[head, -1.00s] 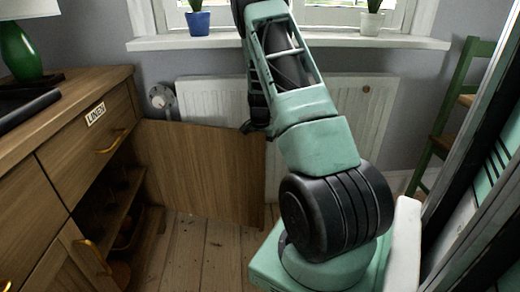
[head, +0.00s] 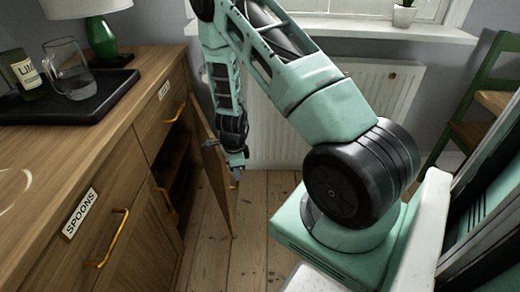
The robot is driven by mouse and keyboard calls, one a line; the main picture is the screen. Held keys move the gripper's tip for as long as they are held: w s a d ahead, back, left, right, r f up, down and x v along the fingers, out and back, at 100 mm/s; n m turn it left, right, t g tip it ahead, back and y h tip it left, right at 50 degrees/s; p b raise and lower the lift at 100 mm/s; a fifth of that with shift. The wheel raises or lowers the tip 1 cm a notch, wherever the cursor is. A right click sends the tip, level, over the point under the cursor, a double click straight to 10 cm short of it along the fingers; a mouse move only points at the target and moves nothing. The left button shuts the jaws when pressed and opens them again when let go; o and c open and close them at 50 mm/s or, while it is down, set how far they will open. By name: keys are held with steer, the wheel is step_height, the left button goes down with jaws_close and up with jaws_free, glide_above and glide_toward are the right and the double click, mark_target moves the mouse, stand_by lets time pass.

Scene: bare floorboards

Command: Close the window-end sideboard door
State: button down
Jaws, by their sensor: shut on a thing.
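The window-end sideboard door (head: 212,178) is a plain wooden panel, standing partly open at the far end of the sideboard (head: 112,150). Its lower free corner points towards me over the floor. The dark cupboard opening shows to its left. My gripper (head: 235,176) reaches down from above at the door's right side and is shut on the door. The exact place of the grip is small and partly hidden by the gripper itself.
A nearer closed sideboard door and drawers with brass handles (head: 120,238) are at left. A black tray (head: 70,115) holds a glass jug (head: 72,70) and a bottle. A radiator (head: 330,115) stands under the window. Floorboards between door and base are clear.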

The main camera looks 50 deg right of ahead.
steer(key=w+a+m+p, duration=0.2)
steer(key=w+a+p, duration=0.3)
steer(key=a, duration=0.3)
steer(key=shift+a+m, duration=0.25)
steer(key=shift+m, duration=0.05)
steer(key=c, duration=1.5)
jaws_free()
step_height(320, 180, up, 18)
steer(key=p, duration=0.4)
steer(key=shift+f, duration=0.25)
